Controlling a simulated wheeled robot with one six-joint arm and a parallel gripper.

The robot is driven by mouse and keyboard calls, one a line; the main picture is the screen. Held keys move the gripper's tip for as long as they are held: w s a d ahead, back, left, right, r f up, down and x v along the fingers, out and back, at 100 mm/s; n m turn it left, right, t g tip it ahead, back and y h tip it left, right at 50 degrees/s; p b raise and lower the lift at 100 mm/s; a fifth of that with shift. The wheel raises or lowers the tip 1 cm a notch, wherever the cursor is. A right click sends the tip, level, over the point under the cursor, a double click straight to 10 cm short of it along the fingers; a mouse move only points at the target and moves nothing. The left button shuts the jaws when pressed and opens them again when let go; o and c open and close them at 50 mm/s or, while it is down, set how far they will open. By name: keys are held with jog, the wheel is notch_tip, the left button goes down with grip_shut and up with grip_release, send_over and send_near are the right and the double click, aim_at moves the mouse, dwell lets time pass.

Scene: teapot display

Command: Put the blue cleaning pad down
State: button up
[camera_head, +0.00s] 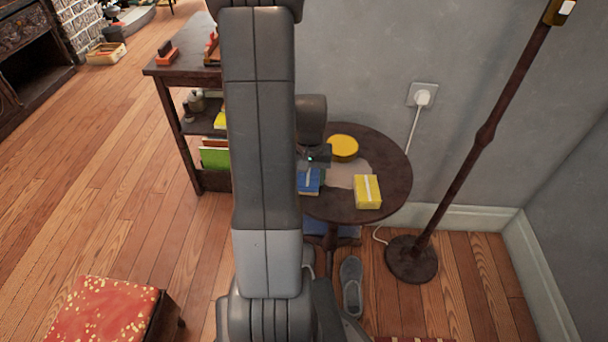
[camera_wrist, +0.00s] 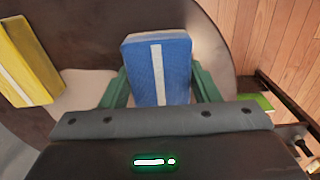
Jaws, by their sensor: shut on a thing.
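The blue cleaning pad (camera_wrist: 159,68) is a blue block with a white stripe. In the wrist view it sits between the two green fingers of my gripper (camera_wrist: 161,88), which is shut on it. In the head view the blue pad (camera_head: 309,181) shows at the left side of the small round table (camera_head: 398,186), partly hidden by my arm. My gripper (camera_head: 313,165) is over that side of the table. I cannot tell whether the pad touches the tabletop.
A yellow pad (camera_head: 368,192) with a white stripe lies at the table's front right. A round yellow tin (camera_head: 342,147) stands at the back. A pale patch (camera_head: 350,174) lies between them. A dark shelf (camera_head: 180,72) is left; a lamp pole (camera_head: 486,132) stands right.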

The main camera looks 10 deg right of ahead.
aim_at(308, 175)
jog(key=o, duration=1)
jog(key=shift+f, duration=0.1)
notch_tip(308, 175, up, 12)
jog(key=p, duration=0.3)
jog(key=shift+r, duration=0.25)
jog(key=shift+f, duration=0.1)
notch_tip(308, 175, down, 13)
jog(key=b, duration=0.3)
jog(key=shift+r+p, duration=0.65)
jog(key=shift+r, duration=1.65)
